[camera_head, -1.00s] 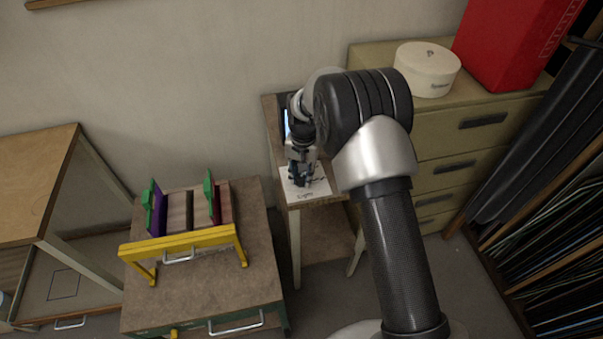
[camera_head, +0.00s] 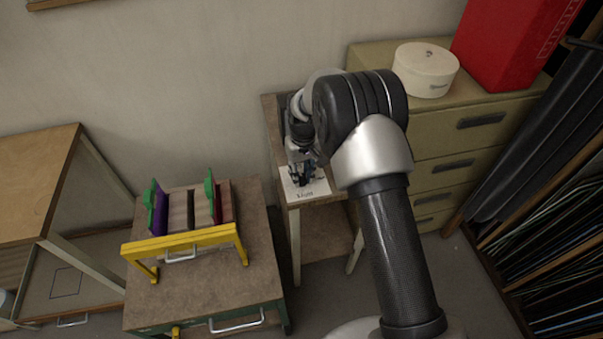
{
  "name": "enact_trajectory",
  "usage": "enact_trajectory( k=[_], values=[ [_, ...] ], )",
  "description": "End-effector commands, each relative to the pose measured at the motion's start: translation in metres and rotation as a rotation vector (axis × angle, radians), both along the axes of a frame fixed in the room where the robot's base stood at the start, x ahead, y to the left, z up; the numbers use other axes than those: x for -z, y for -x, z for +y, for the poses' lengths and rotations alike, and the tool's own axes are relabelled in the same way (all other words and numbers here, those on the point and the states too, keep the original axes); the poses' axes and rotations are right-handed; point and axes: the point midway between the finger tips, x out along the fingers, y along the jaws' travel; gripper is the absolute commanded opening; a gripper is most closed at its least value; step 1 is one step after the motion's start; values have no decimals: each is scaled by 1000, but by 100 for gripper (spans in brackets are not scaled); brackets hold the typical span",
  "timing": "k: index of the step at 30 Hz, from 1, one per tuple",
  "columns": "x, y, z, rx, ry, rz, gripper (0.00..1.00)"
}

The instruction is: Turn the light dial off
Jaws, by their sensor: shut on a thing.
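My gripper (camera_head: 303,177) is at the small side table, pointing down at a white panel (camera_head: 309,190) with dark lettering along its front edge. The lettering is too small to read surely. The light dial is hidden under my gripper's fingers, so its setting cannot be seen. My gripper is shut on what sits there, apparently the dial. My wrist and arm cover much of the tabletop behind the panel.
A brown cabinet (camera_head: 263,265) with a yellow-framed rack (camera_head: 180,242) stands left of the side table (camera_head: 330,211). Drawers (camera_head: 460,150) stand right, topped by a round white box (camera_head: 425,70) and a red box (camera_head: 508,45). Dark sheets fill a rack at far right.

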Motion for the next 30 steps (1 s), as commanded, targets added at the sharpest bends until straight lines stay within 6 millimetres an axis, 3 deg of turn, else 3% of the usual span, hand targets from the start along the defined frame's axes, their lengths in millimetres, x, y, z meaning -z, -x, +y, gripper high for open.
enact_trajectory(
  k=[14, 15, 24, 30],
  values=[
    [0, 0, 0, -14, 0, 0, 1],
    [0, 0, 0, -14, 0, 0, 27],
    [0, 0, 0, -13, 0, 0, 46],
    [0, 0, 0, -13, 0, 0, 46]
  ],
)
